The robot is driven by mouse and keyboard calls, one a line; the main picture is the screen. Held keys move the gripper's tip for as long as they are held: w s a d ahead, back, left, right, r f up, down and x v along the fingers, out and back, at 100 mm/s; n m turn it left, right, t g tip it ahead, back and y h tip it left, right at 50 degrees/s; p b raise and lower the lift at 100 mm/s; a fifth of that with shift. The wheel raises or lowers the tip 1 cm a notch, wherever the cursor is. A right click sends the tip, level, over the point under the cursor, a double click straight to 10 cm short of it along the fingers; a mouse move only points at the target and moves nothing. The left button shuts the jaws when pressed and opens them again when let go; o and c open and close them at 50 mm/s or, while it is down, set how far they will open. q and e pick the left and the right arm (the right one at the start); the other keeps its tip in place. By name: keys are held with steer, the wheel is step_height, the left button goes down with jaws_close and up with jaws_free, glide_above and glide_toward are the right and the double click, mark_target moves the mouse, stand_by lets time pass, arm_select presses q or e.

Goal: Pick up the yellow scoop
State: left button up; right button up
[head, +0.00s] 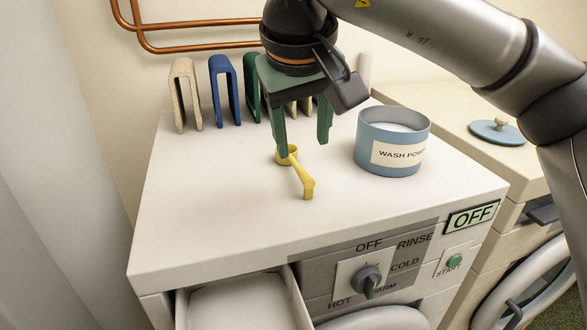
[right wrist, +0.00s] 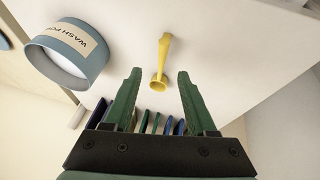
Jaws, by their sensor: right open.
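The yellow scoop (head: 302,180) lies on the white top of the washing machine (head: 210,215), with its round cup toward the back and its handle toward the front. My right gripper (head: 303,148) has green fingers and points down above the scoop's cup end. It is open and empty. In the right wrist view the scoop (right wrist: 161,65) shows beyond and between the two open fingertips (right wrist: 158,75), apart from both. In the head view one finger partly overlaps the cup. My left gripper is not in view.
A blue-grey tub labelled wash powder (head: 372,163) stands right of the scoop. An open drawer (head: 245,302) juts out at the front. The top's left and front areas are clear.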

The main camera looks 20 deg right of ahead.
mark_target(301, 169)
steer(key=x, duration=0.7)
steer(key=shift+w+a+f, duration=0.1)
steer(key=shift+w+f, duration=0.15)
steer(key=shift+f, duration=0.05)
steer(key=shift+c, duration=0.2)
jaws_close()
